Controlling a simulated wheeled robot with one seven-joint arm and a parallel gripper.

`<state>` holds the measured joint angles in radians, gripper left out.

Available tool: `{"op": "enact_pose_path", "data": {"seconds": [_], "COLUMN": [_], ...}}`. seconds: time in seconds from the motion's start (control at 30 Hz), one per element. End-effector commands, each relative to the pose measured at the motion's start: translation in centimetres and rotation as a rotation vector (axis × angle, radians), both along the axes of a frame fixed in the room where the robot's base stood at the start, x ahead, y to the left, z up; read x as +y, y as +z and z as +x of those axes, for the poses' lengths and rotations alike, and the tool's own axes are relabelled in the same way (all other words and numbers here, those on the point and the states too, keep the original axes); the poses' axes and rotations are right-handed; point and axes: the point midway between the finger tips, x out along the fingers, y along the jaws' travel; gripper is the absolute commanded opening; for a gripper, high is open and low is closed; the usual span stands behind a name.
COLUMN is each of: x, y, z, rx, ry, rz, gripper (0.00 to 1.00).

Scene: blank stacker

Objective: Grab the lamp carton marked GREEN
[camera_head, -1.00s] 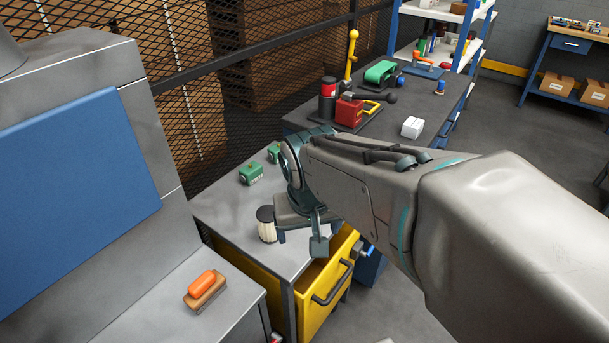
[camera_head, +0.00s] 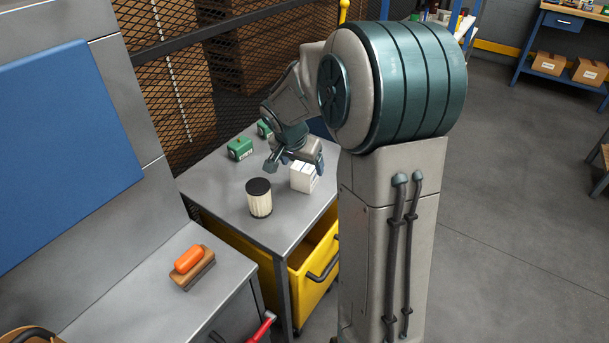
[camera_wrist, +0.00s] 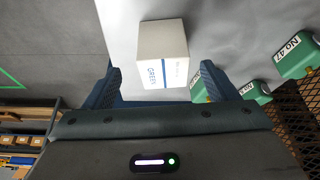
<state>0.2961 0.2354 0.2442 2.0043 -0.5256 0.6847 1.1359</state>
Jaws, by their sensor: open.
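The lamp carton (camera_head: 304,177) is a small white box standing on the grey table (camera_head: 225,211). In the wrist view the carton (camera_wrist: 163,50) shows blue lettering that reads GREEN on one side. My gripper (camera_head: 294,165) is open above the table, close to the carton. In the wrist view its two fingers (camera_wrist: 161,80) point toward the carton, one to each side of its near part. The carton lies mostly beyond the fingertips, and I cannot tell whether either finger touches it.
A black-capped white cylinder (camera_head: 259,199) stands left of the carton. Green blocks (camera_head: 240,149) stand behind, one labelled No 47 (camera_wrist: 298,55) in the wrist view. A wire mesh fence (camera_head: 185,95) borders the back. A yellow bin (camera_head: 300,285) is under the table. An orange-topped brush (camera_head: 192,267) lies nearer.

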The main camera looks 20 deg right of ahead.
Motion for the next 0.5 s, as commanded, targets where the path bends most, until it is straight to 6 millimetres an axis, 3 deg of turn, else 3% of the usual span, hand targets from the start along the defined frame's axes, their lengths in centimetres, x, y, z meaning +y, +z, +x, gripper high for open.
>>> {"op": "enact_pose_path", "data": {"seconds": [0.1, 0.5], "x": [-0.5, -1.6], "y": [-1.8, -4.8], "z": [0.5, 1.9], "rx": [0.002, 0.004], "ry": [0.001, 0.000], "rz": [0.000, 0.001], "gripper": [0.80, 0.80]}}
